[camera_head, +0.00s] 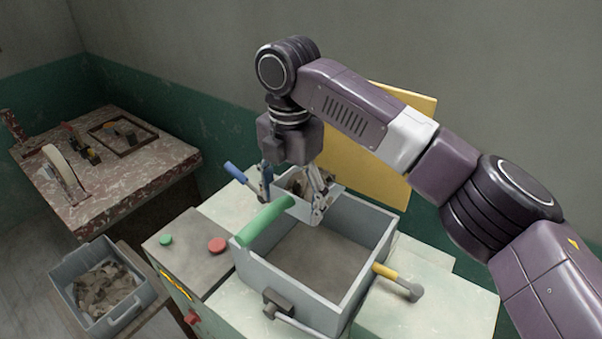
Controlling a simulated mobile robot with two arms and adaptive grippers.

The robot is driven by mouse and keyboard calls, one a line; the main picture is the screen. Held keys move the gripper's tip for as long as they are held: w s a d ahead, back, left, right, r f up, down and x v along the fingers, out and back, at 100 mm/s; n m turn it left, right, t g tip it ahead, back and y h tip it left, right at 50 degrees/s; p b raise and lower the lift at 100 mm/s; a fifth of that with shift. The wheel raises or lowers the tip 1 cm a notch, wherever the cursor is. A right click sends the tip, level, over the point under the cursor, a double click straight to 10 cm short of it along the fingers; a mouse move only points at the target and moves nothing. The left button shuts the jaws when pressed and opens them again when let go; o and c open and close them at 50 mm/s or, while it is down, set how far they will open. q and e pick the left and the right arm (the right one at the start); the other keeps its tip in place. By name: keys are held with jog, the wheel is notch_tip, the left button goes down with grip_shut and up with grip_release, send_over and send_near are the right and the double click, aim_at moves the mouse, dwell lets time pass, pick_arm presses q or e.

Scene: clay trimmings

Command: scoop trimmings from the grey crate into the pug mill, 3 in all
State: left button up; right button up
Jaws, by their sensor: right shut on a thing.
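My right gripper (293,192) is over the back left part of the pug mill's grey hopper (377,246), shut on the scoop. The scoop's green handle (264,220) points toward the camera, across the hopper's left rim. Its metal pan (332,184) is partly hidden behind the fingers, with some brown trimmings (296,183) showing in it. The hopper is open at the top, with a brown-grey surface inside. The grey crate (66,268) at lower left holds a heap of greyish-brown trimmings (104,287). My left gripper is out of view.
The mill has a blue-handled lever (235,172), a yellow-handled lever (386,272), a green button (166,240) and red button (217,245). A yellow panel (366,177) stands behind. A speckled red table (150,170) with tools stands at left.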

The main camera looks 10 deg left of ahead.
jog(key=shift+w+a+r, duration=0.1)
jog(key=shift+w, duration=0.05)
jog(key=s, duration=0.1)
jog(key=s+y, duration=0.1)
jog(key=s, duration=0.1)
jog(key=shift+d+t, duration=0.25)
jog(key=shift+t, duration=0.15)
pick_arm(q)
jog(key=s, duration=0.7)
pick_arm(e)
jog(key=shift+w+f+y, duration=0.1)
jog(key=shift+f+y, duration=0.35)
jog(key=shift+y, duration=0.05)
pick_arm(q)
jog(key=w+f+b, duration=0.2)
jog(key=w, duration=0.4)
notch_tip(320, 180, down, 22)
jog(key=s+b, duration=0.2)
jog(key=b, duration=2)
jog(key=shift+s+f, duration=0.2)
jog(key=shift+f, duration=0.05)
pick_arm(e)
jog(key=f+t+y, duration=0.1)
jog(key=y, duration=0.3)
jog(key=f+t+y, duration=0.2)
jog(key=y, duration=0.2)
jog(key=d+f+t+y, duration=0.1)
jog(key=f+t+y, duration=0.1)
jog(key=y, duration=0.2)
jog(key=shift+w+f, duration=0.2)
